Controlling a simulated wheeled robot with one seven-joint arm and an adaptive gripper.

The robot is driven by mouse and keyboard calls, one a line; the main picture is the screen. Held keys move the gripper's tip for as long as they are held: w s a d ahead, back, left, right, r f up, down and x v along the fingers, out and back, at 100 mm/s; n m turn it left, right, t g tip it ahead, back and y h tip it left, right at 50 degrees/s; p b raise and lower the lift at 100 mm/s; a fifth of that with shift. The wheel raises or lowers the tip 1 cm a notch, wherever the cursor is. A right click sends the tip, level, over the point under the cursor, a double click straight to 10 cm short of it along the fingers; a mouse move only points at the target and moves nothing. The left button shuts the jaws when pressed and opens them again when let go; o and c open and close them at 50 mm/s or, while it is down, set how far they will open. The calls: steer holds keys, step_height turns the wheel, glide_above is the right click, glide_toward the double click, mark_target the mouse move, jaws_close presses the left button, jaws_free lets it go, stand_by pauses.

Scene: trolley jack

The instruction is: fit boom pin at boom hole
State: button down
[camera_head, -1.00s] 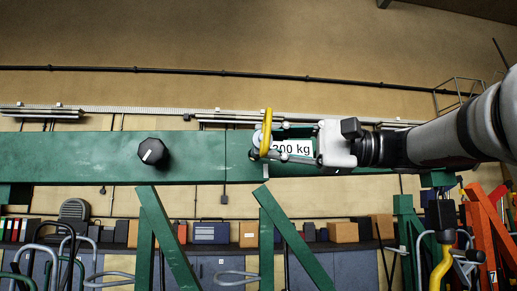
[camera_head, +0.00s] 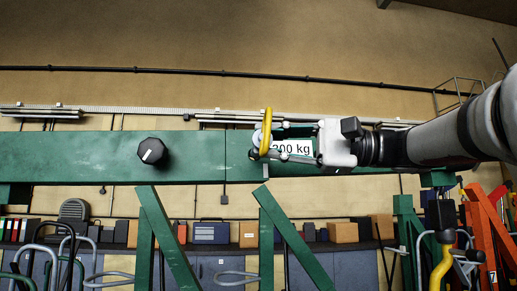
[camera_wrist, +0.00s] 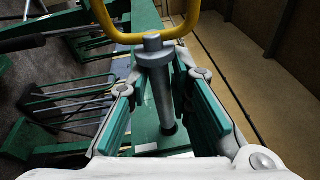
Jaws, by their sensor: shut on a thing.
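The boom pin is a grey metal pin with a yellow loop handle (camera_head: 267,133). In the wrist view its grey shaft (camera_wrist: 160,90) runs between the fingers, with the handle beyond its head. My gripper (camera_head: 275,142) is shut on the pin; in the wrist view a finger with a green pad lies on each side (camera_wrist: 158,95). The green boom (camera_head: 80,157) lies level across the head view, behind the gripper and pin. The shaft's far end lies against a green surface in the wrist view. I cannot tell whether it is in the boom hole, which is not clearly visible.
A black knob (camera_head: 152,151) sits on the boom to the left. A white 200 kg label (camera_head: 292,147) is partly hidden by my gripper. Green slanted struts (camera_head: 285,235) stand below. A bench with boxes (camera_head: 343,232) runs along the back wall.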

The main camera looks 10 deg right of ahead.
steer(key=w, duration=0.7)
steer(key=shift+w+p, duration=0.35)
stand_by(3.0)
steer(key=c, duration=1.4)
jaws_free()
steer(key=shift+o, duration=0.2)
steer(key=shift+d, duration=0.1)
steer(key=r+v, duration=0.1)
steer(key=v, duration=1)
steer(key=shift+d+f, duration=0.35)
steer(key=shift+f, duration=0.1)
steer(key=shift+s, duration=0.15)
